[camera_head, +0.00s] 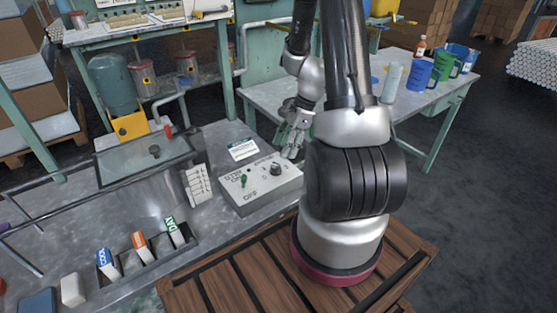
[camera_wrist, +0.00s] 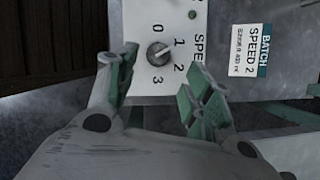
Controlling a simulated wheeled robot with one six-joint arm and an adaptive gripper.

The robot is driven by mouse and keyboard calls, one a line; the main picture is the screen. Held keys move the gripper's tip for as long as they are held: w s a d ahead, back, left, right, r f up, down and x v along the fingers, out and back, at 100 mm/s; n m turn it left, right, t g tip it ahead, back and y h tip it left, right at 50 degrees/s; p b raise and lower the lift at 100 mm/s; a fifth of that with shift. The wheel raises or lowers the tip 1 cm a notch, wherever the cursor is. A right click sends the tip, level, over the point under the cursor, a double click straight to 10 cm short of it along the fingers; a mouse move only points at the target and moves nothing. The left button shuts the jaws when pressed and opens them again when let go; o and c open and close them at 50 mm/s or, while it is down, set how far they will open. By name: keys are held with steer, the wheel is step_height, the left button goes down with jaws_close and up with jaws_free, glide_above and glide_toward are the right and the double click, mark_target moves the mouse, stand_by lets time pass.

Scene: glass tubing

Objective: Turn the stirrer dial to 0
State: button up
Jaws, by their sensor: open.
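The stirrer dial (camera_wrist: 158,53) is a small dark round knob on a pale panel, with the marks 0, 1, 2 and 3 around it. I cannot tell for sure which mark its pointer faces. In the head view the dial (camera_head: 276,169) sits on the right part of the grey control box (camera_head: 260,190). My gripper (camera_wrist: 160,62) is open and empty, its two green-padded fingers on either side of the dial in the wrist picture and apart from it. In the head view my gripper (camera_head: 294,140) is above and just behind the box's right end.
A green switch (camera_head: 243,181) stands on the box left of the dial. A card reading "BATCH SPEED 2" (camera_wrist: 249,50) lies beyond the box. A white rack (camera_head: 198,185) stands left of the box, and a tray of small boxes (camera_head: 192,240) is in front left.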

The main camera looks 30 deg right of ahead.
mark_target(276, 165)
steer(key=x, duration=0.7)
steer(key=shift+a, duration=0.1)
steer(key=shift+r, duration=0.1)
steer(key=c, duration=1)
